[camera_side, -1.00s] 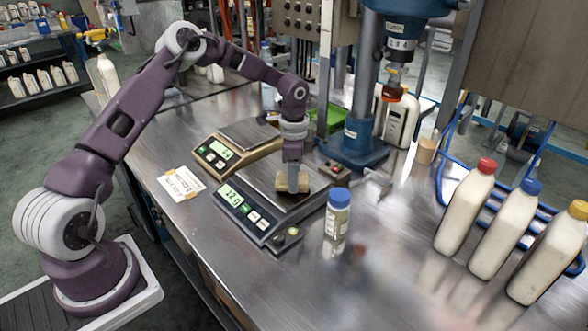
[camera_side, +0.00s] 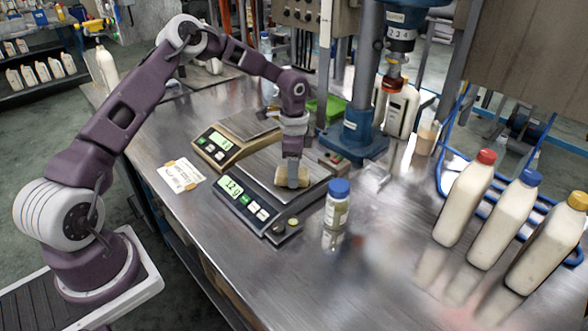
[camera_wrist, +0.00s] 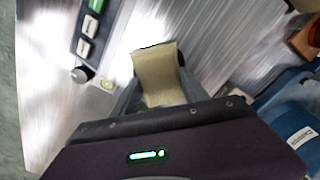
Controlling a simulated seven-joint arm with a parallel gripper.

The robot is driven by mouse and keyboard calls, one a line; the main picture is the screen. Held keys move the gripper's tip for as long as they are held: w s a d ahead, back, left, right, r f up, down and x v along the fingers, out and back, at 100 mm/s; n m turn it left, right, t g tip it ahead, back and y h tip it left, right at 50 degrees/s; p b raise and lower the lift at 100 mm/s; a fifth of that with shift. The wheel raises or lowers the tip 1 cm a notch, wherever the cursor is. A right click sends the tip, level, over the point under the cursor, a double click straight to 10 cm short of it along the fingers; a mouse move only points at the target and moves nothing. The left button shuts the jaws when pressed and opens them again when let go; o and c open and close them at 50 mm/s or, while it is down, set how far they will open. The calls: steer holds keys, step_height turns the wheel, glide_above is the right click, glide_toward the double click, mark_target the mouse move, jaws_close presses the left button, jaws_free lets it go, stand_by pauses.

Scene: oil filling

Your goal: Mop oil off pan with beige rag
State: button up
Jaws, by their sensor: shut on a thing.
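My gripper (camera_side: 292,172) is shut on the beige rag (camera_side: 283,181), low over the pan (camera_side: 262,172) of the front scale. In the wrist view the rag (camera_wrist: 158,75) sits between the fingers as a folded tan strip. The scale (camera_side: 240,209) has a lit green display reading about 12 g. The pan is bare shiny metal in the side view; the rag seems to touch it, but I cannot be sure. I cannot make out oil on the pan through the glare.
A second scale (camera_side: 218,148) stands behind. A blue-capped jar (camera_side: 337,204) stands just right of the front scale, and a blue press column (camera_side: 352,135) behind it. Several white bottles (camera_side: 465,198) stand at the right. A paper note (camera_side: 180,175) lies at the left.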

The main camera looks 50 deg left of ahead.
mark_target(301, 192)
steer(key=shift+f, duration=0.1)
steer(key=a, duration=0.5)
steer(key=d, duration=1)
steer(key=a, duration=0.3)
steer(key=s+a, duration=0.1)
steer(key=a, duration=0.2)
steer(key=s+a, duration=0.1)
steer(key=a, duration=0.3)
steer(key=d, duration=0.9)
steer(key=shift+d, duration=0.4)
steer(key=w+a, duration=0.1)
steer(key=a, duration=0.2)
steer(key=w+a, duration=0.1)
steer(key=a, duration=0.2)
steer(key=w+a, duration=0.2)
steer(key=a, duration=0.1)
steer(key=shift+a, duration=0.35)
steer(key=d, duration=1)
steer(key=shift+s+a, duration=0.35)
steer(key=shift+a, duration=0.5)
steer(key=shift+s+a, duration=0.3)
steer(key=shift+a, duration=0.55)
steer(key=shift+s+a, duration=0.35)
steer(key=shift+a, duration=0.5)
